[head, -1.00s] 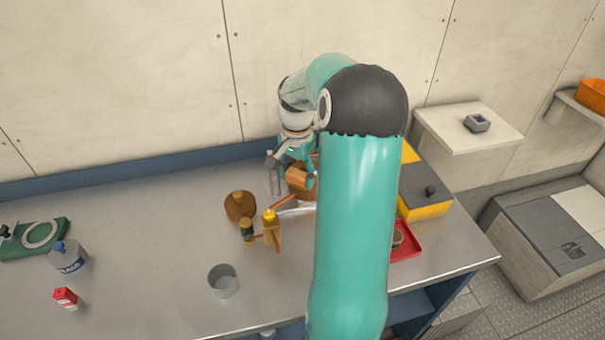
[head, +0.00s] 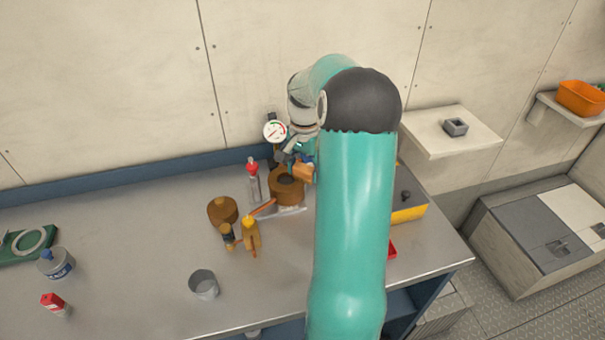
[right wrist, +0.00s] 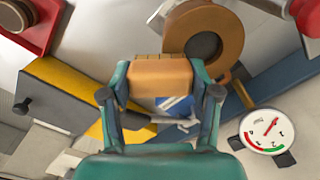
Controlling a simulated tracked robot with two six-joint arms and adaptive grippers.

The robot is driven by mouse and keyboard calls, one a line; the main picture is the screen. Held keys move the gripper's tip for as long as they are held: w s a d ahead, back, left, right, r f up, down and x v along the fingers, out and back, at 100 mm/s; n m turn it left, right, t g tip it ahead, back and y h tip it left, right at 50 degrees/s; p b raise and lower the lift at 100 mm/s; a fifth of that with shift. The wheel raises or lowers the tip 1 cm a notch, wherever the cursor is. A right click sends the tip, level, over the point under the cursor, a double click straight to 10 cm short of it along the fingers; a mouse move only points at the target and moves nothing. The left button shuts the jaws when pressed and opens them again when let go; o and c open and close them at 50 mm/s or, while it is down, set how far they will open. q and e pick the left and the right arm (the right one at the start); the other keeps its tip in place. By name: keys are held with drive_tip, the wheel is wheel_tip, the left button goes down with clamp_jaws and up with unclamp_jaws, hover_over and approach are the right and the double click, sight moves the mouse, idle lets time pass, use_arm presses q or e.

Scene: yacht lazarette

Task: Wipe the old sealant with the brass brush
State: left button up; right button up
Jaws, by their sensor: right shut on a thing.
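My right gripper (head: 302,165) is shut on an orange-brown block, which looks like the brass brush (head: 304,172). In the right wrist view the brush (right wrist: 160,78) sits crosswise between both fingers (right wrist: 160,95). A brown ring-shaped fitting (head: 284,193) with a dark centre stands on the bench just left of the brush, on a pale plate. In the right wrist view the ring fitting (right wrist: 218,22) lies beyond the brush; I cannot tell whether they touch. I cannot make out the old sealant clearly. My left gripper is not in view.
Near the ring stand a red-capped bottle (head: 253,180), a dial gauge (head: 275,131), a brown rounded piece (head: 222,211) and a yellow-topped item (head: 250,234). A grey cup (head: 203,284) is in front. A yellow-grey box (head: 408,214) and red tray (right wrist: 45,22) are partly hidden by my arm.

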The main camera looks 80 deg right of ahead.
drive_tip(key=shift+w+a+r+p, duration=0.1)
drive_tip(key=shift+w+r+p, duration=0.15)
drive_tip(key=shift+r, duration=0.2)
drive_tip(key=shift+w+a+r+p, duration=0.1)
drive_tip(key=shift+r+p, duration=0.2)
drive_tip(key=shift+r, duration=0.15)
wheel_tip(320, 180, up, 2)
drive_tip(key=shift+r+p, duration=0.15)
drive_tip(key=shift+p, duration=0.75)
drive_tip(key=shift+r+p, duration=0.6)
drive_tip(key=shift+r, duration=0.2)
drive_tip(key=shift+s, duration=0.1)
